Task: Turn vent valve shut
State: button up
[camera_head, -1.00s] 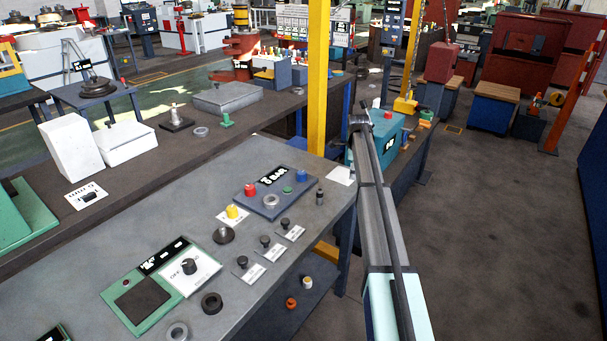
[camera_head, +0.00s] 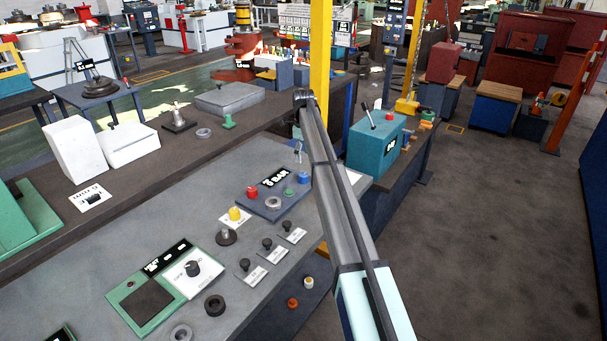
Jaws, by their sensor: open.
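My arm reaches up from the bottom right. What looks like my gripper (camera_head: 298,152) shows small and partly hidden just left of my arm, above the far right of the grey bench top, apart from the controls. It is open with nothing seen in it. I cannot tell which control is the vent valve, as most labels are too small to read. Candidates are a yellow knob (camera_head: 235,214) on a white plate, several black knobs (camera_head: 267,243) with white labels, and a blue panel (camera_head: 262,211) reading "3 BAR" with red, green and blue knobs.
Open floor lies right.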

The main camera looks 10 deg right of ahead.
aim_at(304, 175)
notch_tip(304, 175, down, 10)
jog(key=shift+f+p, duration=0.15)
jog(key=shift+p, duration=1.1)
jog(key=c, duration=1.1)
